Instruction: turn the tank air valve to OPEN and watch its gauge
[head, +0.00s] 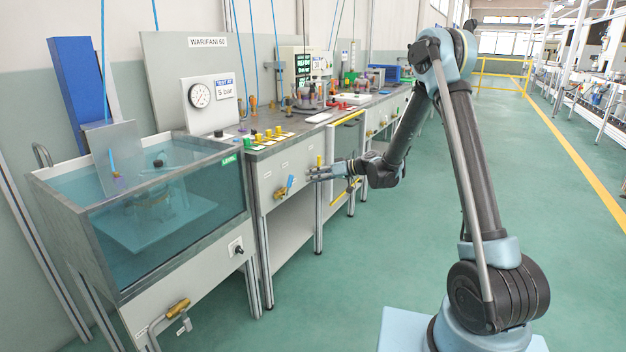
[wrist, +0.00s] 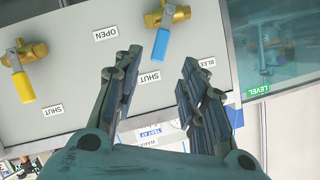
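My gripper (wrist: 170,78) is open and empty in front of the bench's front panel. It also shows in the head view (head: 318,172). A brass valve with a blue handle (wrist: 161,46) is just beyond my fingertips, apart from them. Its handle points toward a SHUT label (wrist: 150,78). A second brass valve with a yellow handle (wrist: 22,88) points toward another SHUT label (wrist: 52,110). An OPEN label (wrist: 106,34) lies between them. I cannot tell which is the tank air valve. The round gauge (head: 199,95) is on the upright board; its reading is too small to tell.
The glass-walled water tank (head: 215,205) stands left of the bench and carries another brass valve (head: 178,308) low on its front. A "5 bar" sign (head: 223,88) is beside the gauge. Small yellow and green items (head: 270,135) line the bench edge. The floor (head: 350,265) is clear.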

